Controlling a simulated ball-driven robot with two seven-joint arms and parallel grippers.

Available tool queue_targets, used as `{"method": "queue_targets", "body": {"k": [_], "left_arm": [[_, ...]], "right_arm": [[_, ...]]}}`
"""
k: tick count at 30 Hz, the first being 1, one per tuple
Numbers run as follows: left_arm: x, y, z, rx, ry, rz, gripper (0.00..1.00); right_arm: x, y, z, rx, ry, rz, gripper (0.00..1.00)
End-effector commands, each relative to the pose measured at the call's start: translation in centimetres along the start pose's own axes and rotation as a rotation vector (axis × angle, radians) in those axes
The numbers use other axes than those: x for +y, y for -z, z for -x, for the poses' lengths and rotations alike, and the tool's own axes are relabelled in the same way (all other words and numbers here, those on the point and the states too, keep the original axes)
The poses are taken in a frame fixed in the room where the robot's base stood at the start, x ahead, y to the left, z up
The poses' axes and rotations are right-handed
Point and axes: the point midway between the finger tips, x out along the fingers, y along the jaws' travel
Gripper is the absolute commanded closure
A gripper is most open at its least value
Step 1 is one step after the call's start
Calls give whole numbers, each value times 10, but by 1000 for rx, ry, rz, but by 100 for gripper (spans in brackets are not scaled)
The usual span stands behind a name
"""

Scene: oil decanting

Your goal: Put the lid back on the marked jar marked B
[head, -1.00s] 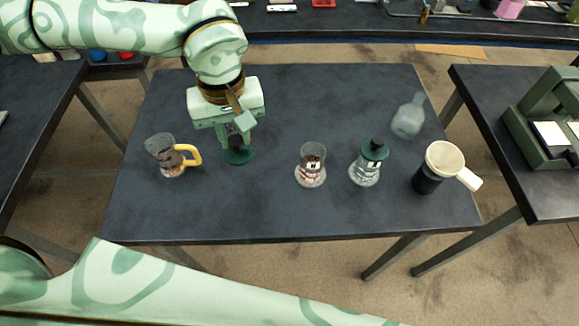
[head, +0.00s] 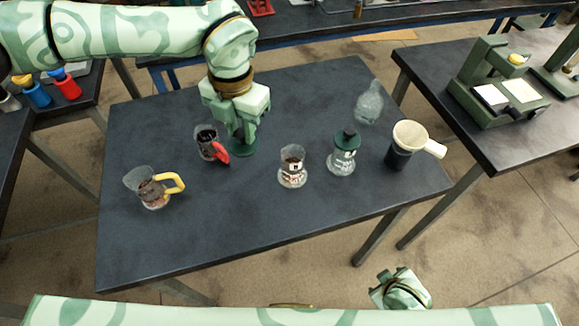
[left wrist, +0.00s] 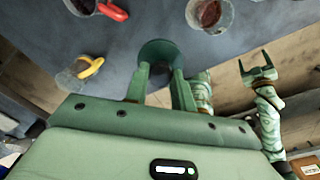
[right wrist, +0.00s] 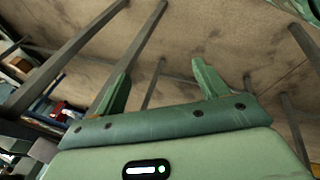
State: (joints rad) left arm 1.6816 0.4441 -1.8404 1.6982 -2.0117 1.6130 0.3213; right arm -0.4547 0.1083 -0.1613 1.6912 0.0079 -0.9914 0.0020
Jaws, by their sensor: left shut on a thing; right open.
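My left gripper (head: 243,133) is shut on a dark green lid (head: 243,150), left of the jars. The lid (left wrist: 158,49) also shows between the fingertips in the left wrist view. I cannot tell whether it touches the table. An open glass jar (head: 292,172) with a white label and dark reddish contents stands right of the lid. A second labelled jar (head: 341,163), wearing a green lid, stands right of it. I cannot read the letters on the labels. My right gripper (left wrist: 258,66) is open and empty, beyond the table's edge; its fingers (right wrist: 160,90) show over the floor.
A red-handled cup (head: 207,143) stands close left of my left gripper. A yellow-handled cup (head: 150,190) is at the table's left. A cream-and-black mug (head: 400,155) and a frosted bottle (head: 369,104) stand at the right. The front middle of the table (head: 260,225) is clear.

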Motion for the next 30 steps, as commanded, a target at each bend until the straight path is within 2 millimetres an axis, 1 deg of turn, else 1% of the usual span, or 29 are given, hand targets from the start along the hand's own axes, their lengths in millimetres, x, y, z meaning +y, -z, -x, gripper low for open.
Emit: {"method": "queue_targets", "body": {"k": [1,3,5,6,8,9,11,12,14,15,17,18,21,25,30], "left_arm": [[-6,-7,3,-2,0,140,96],[-15,-16,5,-3,1,372,96],[-22,-24,6,-4,3,570,96],[-27,-29,7,-5,4,702,96],[-35,-36,9,-5,6,900,96],[-40,-40,10,-5,9,1033,96],[-49,-47,12,-4,12,1231,96],[-54,-51,13,-4,14,1359,96],[-61,-57,14,-3,18,1530,96],[-65,-60,15,-2,20,1625,96],[-70,-63,16,0,22,1736,96],[-72,-64,16,1,23,1795,96],[-76,-67,17,3,26,1898,96],[-79,-69,17,4,27,1955,96],[-79,-69,17,4,28,1974,96]], "right_arm": [[12,13,15,21,-22,7,27],[27,30,34,52,-50,17,27],[38,46,52,84,-72,23,27],[45,57,63,111,-84,26,27],[54,76,81,159,-96,27,27],[58,89,93,201,-101,28,27],[62,114,111,278,-98,25,27],[62,132,123,342,-86,23,27],[58,162,139,451,-50,13,27],[52,182,147,526,-15,4,27],[41,208,158,633,48,-12,27],[33,224,164,702,98,-28,27],[17,253,175,835,218,-74,27],[7,269,182,914,308,-119,27],[5,273,184,939,339,-137,27]]}}
